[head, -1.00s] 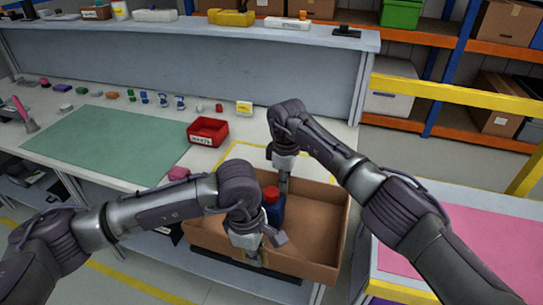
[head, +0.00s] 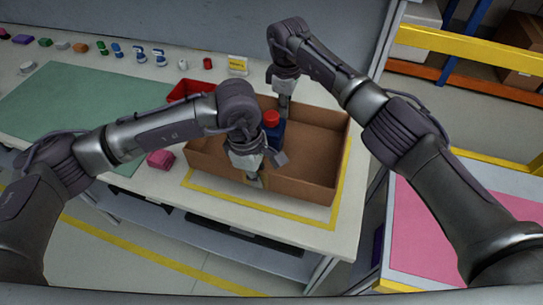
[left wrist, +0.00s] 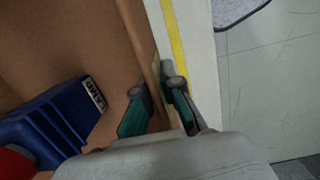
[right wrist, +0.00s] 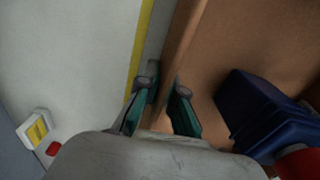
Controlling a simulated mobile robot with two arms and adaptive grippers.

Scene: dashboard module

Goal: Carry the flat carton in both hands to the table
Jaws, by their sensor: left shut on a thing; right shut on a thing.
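The flat brown carton (head: 308,165) is at the right end of the table (head: 345,222), over or on a yellow-outlined area. I cannot tell whether its bottom touches the table. A blue bottle-like item with a red cap (head: 272,118) is in the carton. My left gripper (head: 256,180) is shut on the carton's near wall, which also shows between its fingers in the left wrist view (left wrist: 152,98). My right gripper (head: 284,112) is shut on the far wall, seen in the right wrist view (right wrist: 168,95).
A red bin (head: 190,89) stands just left of the carton, partly hidden by my left arm. A pink block (head: 160,159) lies near the front edge. A green mat (head: 65,105) covers the left. A pink-topped surface (head: 440,235) is at the right, across a gap.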

